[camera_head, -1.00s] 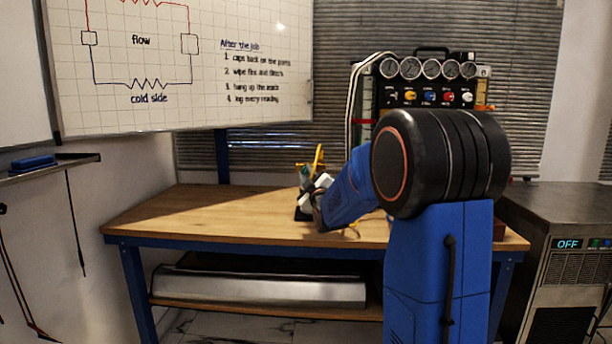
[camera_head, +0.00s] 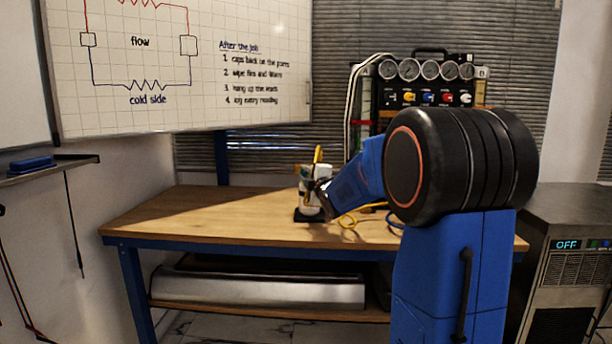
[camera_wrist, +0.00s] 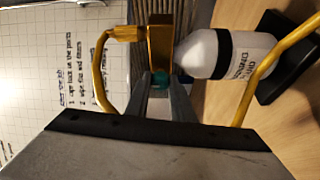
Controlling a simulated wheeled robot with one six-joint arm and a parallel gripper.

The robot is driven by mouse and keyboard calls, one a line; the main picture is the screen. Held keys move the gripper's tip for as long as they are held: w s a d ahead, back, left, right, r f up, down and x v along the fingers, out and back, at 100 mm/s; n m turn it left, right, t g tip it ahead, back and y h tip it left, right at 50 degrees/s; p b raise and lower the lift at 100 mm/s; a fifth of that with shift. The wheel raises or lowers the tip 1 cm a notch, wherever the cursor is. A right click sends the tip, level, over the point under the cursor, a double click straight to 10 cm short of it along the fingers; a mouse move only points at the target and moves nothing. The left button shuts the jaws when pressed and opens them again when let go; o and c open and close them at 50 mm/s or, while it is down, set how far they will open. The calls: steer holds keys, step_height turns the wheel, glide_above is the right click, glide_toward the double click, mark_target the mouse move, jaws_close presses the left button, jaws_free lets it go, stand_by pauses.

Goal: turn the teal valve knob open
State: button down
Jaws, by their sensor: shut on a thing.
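The teal valve knob (camera_wrist: 161,80) shows in the wrist view, between the two fingertips of my gripper (camera_wrist: 161,88). The fingers are shut on it, so only a small part of it shows. A brass valve body (camera_wrist: 160,42) lies just beyond the knob, with a yellow hose (camera_wrist: 99,75) running off to its left. In the head view my gripper (camera_head: 322,198) is at the back of the workbench, beside the white bottle (camera_head: 308,198). The knob cannot be made out there.
The white bottle with a black band (camera_wrist: 228,54) stands close to the right of my fingers in the wrist view. A yellow tube (camera_wrist: 275,72) crosses beside it. The gauge panel (camera_head: 428,85) stands at the back right. The left part of the wooden bench (camera_head: 190,215) is clear.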

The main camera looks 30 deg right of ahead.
stand_by(0.3)
steer(key=c, duration=1.5)
jaws_free()
steer(key=shift+c, duration=0.2)
steer(key=s+a+f, duration=0.1)
steer(key=s+a, duration=0.1)
steer(key=s, duration=1.5)
steer(key=shift+a, duration=0.3)
steer(key=shift+s, duration=0.1)
